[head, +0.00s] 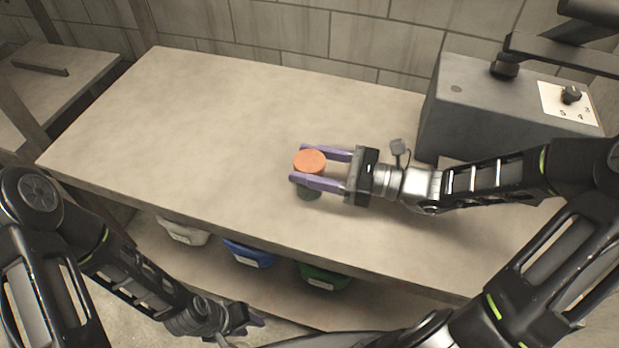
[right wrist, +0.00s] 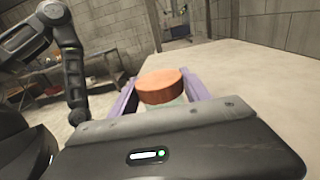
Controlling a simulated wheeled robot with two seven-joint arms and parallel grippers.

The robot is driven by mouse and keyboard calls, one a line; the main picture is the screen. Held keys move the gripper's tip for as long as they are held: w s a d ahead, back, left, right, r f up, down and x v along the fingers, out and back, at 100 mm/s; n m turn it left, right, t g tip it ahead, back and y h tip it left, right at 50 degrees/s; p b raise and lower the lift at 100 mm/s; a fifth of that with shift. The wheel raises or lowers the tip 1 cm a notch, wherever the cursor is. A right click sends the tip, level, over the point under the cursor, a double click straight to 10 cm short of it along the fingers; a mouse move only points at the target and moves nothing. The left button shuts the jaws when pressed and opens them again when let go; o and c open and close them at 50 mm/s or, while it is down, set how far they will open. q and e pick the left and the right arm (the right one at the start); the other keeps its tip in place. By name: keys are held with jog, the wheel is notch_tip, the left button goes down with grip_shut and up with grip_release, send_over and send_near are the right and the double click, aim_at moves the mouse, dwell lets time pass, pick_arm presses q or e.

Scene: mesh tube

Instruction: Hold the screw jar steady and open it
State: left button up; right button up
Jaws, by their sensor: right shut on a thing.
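In the right wrist view the lid (right wrist: 161,86) sits between the two purple fingers. My left gripper (head: 250,322) is low in front of the table, away from the jar. Its fingers are too small and turned to read.
The table (head: 200,110) is bare on its left side. A grey machine box (head: 500,110) with a numbered dial stands at the back right. White (head: 184,232), blue (head: 248,254) and green (head: 324,277) bins sit below the table's front edge. A block wall (head: 310,40) runs behind.

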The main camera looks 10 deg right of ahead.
grip_shut()
jog(key=shift+r, duration=0.1)
notch_tip(320, 180, up, 10)
jog(key=p, duration=0.3)
dwell(0.3)
dwell(0.4)
jog(key=o, duration=0.6)
grip_release()
jog(key=shift+c, duration=0.2)
grip_shut()
